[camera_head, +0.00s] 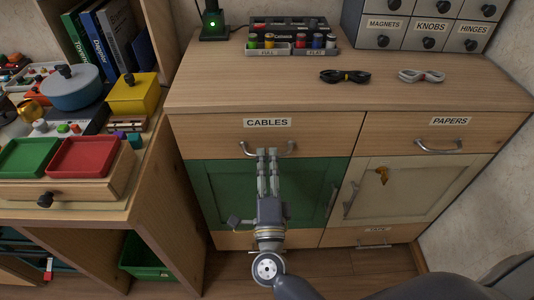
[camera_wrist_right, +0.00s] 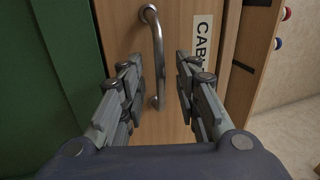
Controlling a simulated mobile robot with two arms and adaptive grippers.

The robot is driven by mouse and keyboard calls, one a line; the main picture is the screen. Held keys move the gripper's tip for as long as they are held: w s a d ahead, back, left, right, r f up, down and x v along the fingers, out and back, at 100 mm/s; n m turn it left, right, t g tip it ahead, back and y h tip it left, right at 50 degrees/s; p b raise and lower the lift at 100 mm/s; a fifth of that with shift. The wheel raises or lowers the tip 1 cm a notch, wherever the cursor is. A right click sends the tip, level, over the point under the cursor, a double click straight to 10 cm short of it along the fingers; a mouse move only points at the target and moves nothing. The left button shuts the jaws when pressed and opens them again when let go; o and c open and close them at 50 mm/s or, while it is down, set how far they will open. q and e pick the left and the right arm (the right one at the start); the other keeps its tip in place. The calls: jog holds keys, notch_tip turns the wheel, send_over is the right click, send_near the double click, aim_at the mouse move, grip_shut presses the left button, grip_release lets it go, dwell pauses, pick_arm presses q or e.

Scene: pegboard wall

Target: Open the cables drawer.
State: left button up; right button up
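The cables drawer (camera_head: 215,146) is the wooden drawer front at the upper left of the cabinet, with a white CABLES label (camera_head: 267,123). Its front sits flush with the cabinet. Its curved metal handle (camera_head: 287,150) is below the label. My right gripper (camera_head: 267,156) is in front of the handle in the head view. In the right wrist view the handle (camera_wrist_right: 157,50) stands between the two spread fingers (camera_wrist_right: 156,72), apart from both. The gripper is open and empty. My left gripper is not in view.
Below the drawer is a green door (camera_head: 222,190). To the right is the papers drawer (camera_head: 490,127) above a cream door (camera_head: 420,190) with a key. The cabinet top holds coiled cables (camera_head: 345,76) and trays of spools. A desk with coloured trays (camera_head: 85,155) stands at left.

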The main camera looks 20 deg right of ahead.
jog(key=shift+x, duration=1.05)
grip_shut()
